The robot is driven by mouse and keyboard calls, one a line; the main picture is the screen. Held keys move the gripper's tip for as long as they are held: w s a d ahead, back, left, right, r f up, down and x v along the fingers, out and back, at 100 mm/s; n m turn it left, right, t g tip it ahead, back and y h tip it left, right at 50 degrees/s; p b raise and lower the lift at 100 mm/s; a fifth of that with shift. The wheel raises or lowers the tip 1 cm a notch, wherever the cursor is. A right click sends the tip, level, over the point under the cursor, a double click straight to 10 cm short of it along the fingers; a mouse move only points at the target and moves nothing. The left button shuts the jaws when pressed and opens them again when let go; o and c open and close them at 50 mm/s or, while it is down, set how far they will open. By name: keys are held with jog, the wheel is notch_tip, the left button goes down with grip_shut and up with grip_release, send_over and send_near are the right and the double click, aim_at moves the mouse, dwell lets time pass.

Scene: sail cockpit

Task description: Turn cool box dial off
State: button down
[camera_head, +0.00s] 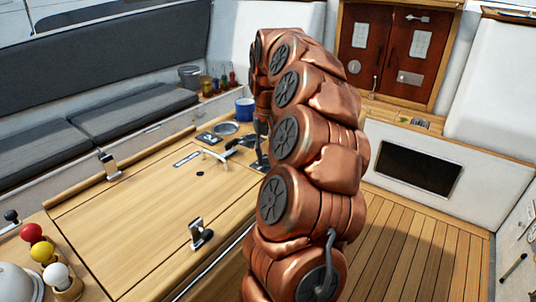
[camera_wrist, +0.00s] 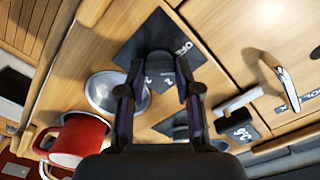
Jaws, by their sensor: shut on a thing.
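The dark dial (camera_wrist: 159,64) sits on a black plate (camera_wrist: 136,48) with white lettering, set in the wooden cool box top. In the wrist view my gripper (camera_wrist: 158,88) has one finger on each side of the dial and is shut on it. The fingers cover part of the dial, and I cannot read its setting. In the head view my copper arm hides the dial, and only a little of my gripper (camera_head: 260,150) shows at the arm's left edge.
A red mug (camera_wrist: 80,140) and a round metal dish (camera_wrist: 103,92) stand close to the gripper. A chrome lever (camera_wrist: 282,82) sticks up on the other side. The wooden table top (camera_head: 130,220) is mostly clear. A blue mug (camera_head: 245,108) stands behind it.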

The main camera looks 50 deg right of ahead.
jog(key=n, duration=0.5)
jog(key=shift+p, duration=0.35)
jog(key=shift+n, duration=0.4)
jog(key=c, duration=0.8)
grip_release()
jog(key=shift+r, duration=0.1)
notch_tip(320, 180, up, 12)
jog(key=shift+a, duration=0.1)
dwell(0.5)
